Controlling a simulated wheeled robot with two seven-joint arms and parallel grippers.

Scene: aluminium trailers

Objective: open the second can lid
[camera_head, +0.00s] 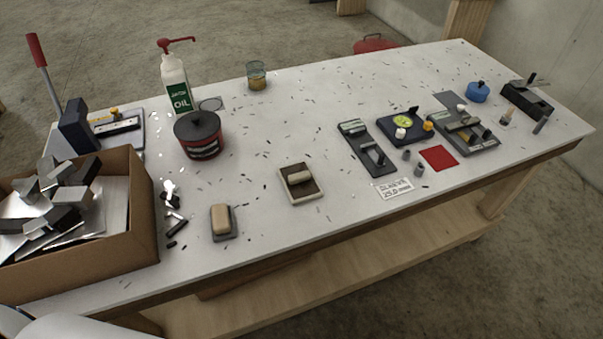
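A red can (203,150) with a dark label stands upright left of the middle of the white table. Its black lid (197,125) has a small knob and sits on top, covering the mouth. A small blue round container (478,93) with a dark knob on top stands at the far right; I cannot tell whether its top is a separate lid. I cannot tell which of them is the second can. Neither of my grippers is in view. A white rounded part at the bottom left corner looks like part of my own arm.
A cardboard box (95,255) of metal offcuts fills the left front. An oil bottle (175,85) and a glass (256,76) stand behind the red can. Two blocks on small trays (301,198) (237,228) lie in front. Tools and fixtures (360,150) crowd the right.

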